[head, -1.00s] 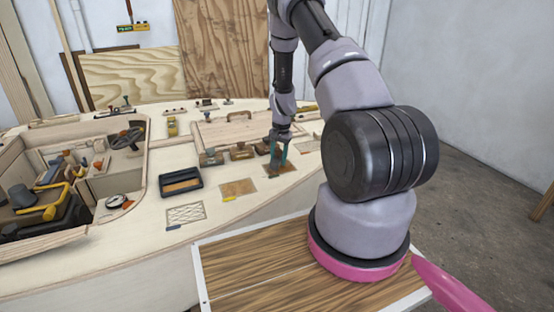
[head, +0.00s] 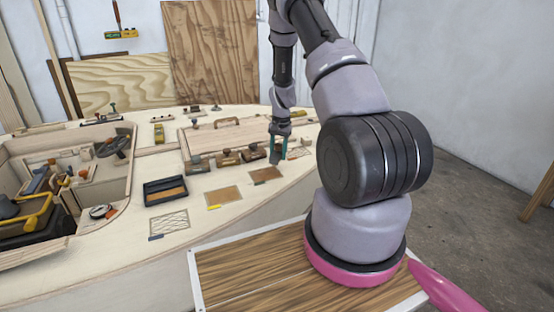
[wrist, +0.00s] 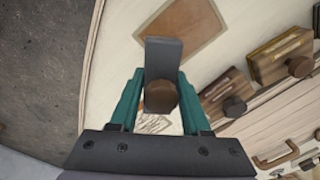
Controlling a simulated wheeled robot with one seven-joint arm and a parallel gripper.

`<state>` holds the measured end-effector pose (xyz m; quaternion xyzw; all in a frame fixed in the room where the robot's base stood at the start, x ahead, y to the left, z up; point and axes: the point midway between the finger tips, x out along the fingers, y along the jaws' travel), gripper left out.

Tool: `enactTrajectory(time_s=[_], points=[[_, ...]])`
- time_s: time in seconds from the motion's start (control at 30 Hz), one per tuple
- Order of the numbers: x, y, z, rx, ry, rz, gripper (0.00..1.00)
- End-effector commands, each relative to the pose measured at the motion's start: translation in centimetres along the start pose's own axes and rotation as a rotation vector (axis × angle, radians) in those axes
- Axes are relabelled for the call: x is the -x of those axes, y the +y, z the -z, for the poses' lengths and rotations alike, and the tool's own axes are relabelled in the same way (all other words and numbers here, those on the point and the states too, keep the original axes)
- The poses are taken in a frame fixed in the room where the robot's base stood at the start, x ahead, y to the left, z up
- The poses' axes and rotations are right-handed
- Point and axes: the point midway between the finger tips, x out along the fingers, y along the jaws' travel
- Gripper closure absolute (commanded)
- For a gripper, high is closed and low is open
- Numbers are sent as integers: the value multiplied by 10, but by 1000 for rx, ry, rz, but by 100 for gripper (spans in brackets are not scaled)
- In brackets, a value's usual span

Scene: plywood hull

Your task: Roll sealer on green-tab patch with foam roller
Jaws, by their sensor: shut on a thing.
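My gripper (head: 277,158) is over the far right part of the deck. In the wrist view my gripper (wrist: 160,84) has its teal fingers shut on a dark grey tool (wrist: 163,58) with a round brown knob. I cannot tell from its shape whether it is the foam roller. A brown patch (head: 265,174) lies just left of my gripper, and the wrist view shows a brown patch (wrist: 186,31) ahead of the tool. A mesh-patterned patch (wrist: 154,124) shows partly beneath the knob. No green tab is clear to see; my gripper and tool hide part of the deck.
Three knobbed wooden blocks (head: 227,158) stand in a row left of my gripper. A black tray (head: 165,190), a yellow-tabbed brown patch (head: 223,196) and a blue-tabbed mesh patch (head: 169,223) lie nearer. A handled panel (head: 215,135) lies behind. The open cockpit (head: 95,180) is at left.

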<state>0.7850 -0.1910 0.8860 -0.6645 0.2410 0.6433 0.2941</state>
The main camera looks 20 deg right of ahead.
Motion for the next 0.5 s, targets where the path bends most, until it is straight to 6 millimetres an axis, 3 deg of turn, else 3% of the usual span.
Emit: enactTrajectory(time_s=[0.5], points=[[42,1,4,-1,2,1,97]])
